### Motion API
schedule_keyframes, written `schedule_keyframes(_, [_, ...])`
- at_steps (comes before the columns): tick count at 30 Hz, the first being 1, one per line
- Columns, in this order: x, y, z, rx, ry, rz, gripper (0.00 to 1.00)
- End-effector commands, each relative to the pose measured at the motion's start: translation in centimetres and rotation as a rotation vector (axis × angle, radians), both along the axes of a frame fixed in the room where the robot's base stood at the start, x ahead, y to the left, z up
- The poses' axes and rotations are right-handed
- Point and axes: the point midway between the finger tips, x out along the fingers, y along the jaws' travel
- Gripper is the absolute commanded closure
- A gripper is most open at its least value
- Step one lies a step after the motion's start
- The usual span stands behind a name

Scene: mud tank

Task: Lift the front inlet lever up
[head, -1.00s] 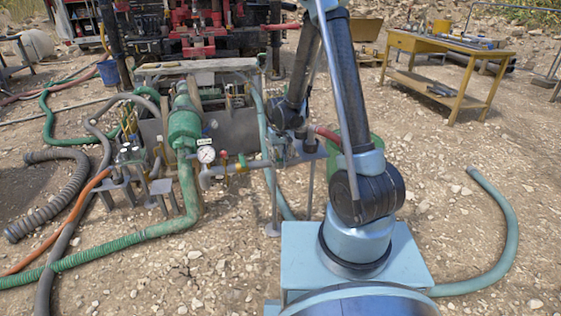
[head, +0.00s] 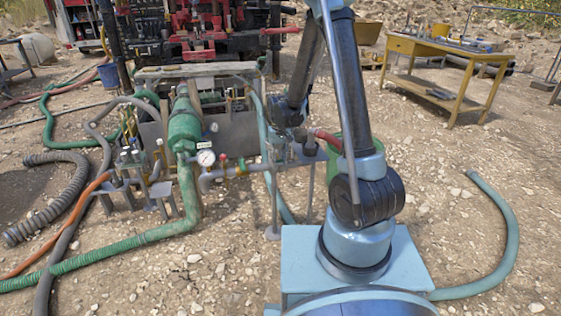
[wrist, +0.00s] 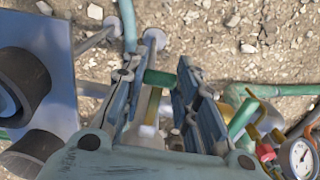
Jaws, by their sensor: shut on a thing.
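A lever with a green grip (wrist: 160,78) and a pale yellow stem stands between the fingers of my gripper (wrist: 161,72) in the wrist view. My gripper is shut on this lever, with one dark ribbed finger on each side. I cannot tell from its label whether it is the front inlet lever. In the head view, the end of my arm reaches the pipework right of the green pump body (head: 184,130), and the lever is not clear there.
A pressure gauge (wrist: 302,156) with brass and red fittings is close on the right in the wrist view. Another green handle (wrist: 243,117) is near it. Hoses (head: 125,238) cross the gravel.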

Motion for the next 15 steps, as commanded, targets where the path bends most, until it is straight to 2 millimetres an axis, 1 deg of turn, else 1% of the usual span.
schedule_keyframes(1, [0.1,-0.3,0.0,-0.006,-0.002,-0.003,0.88])
schedule_keyframes(8, [0.1,-0.3,0.3,-0.006,-0.002,-0.003,0.87])
schedule_keyframes(15, [0.2,-0.3,1.1,-0.005,-0.003,-0.003,0.87])
